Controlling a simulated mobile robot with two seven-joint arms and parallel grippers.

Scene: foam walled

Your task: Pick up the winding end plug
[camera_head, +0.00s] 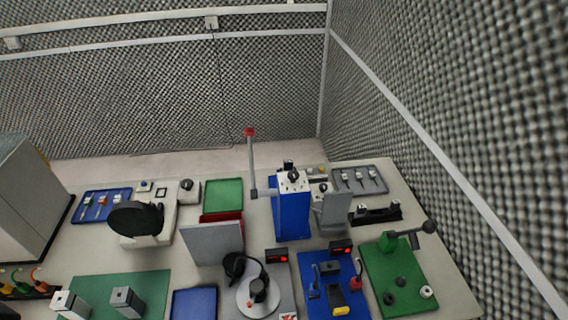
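I cannot tell for sure which thing is the winding end plug. A small red plug-like piece (355,283) with a dark cable stands at the right side of a blue mat (314,262) at the lower middle. Several plug-like pieces with green, yellow and orange parts sit in a dark rack (38,294) at the left edge. Several small pieces with red and pale parts lie in a blue tray (122,193) at the back left. Neither of my grippers is in view.
A blue press (291,215) with a red-knobbed lever stands mid-table. Right of it are a grey tray (345,176) and a green fixture board (378,270). A round turntable (246,297) and a green mat (153,285) with grey blocks are in front. Foam walls enclose the table.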

